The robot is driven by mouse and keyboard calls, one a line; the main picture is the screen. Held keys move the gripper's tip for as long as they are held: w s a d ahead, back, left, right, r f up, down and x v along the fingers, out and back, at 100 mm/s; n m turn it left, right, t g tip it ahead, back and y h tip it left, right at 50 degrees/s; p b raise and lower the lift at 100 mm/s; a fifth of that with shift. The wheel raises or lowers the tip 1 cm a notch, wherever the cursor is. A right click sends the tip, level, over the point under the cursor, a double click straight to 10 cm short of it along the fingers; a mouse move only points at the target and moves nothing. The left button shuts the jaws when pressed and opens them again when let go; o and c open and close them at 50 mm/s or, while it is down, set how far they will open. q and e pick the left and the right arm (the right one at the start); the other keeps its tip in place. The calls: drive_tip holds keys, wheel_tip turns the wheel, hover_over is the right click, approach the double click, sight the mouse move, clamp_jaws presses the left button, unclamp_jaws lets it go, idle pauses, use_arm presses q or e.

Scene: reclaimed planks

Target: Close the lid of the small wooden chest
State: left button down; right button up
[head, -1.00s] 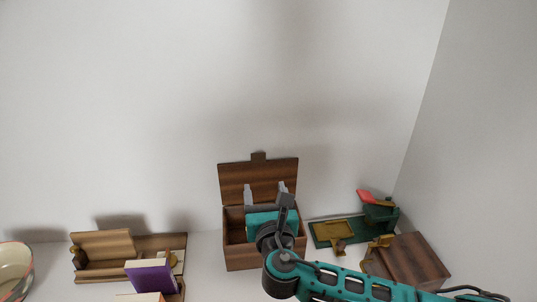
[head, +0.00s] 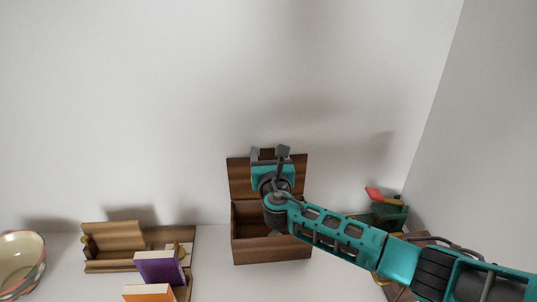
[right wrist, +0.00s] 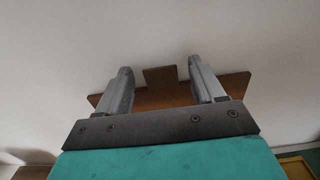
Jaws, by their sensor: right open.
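The small wooden chest (head: 272,249) stands on the white surface near the middle of the head view. Its lid (head: 239,179) is up, leaning back near the wall. My right gripper (head: 270,153) is in front of the raised lid, near its top edge, and hides part of it. I cannot tell whether the fingers touch the lid. My left gripper is out of view.
A wooden stand (head: 115,262), a purple book (head: 159,267) and an orange book (head: 149,293) are left of the chest. A bowl (head: 20,262) is at the far left. A green object with a red part (head: 374,193) is at the right, partly behind my arm.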

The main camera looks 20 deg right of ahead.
drive_tip(key=shift+w, duration=0.1)
clamp_jaws()
idle(0.7)
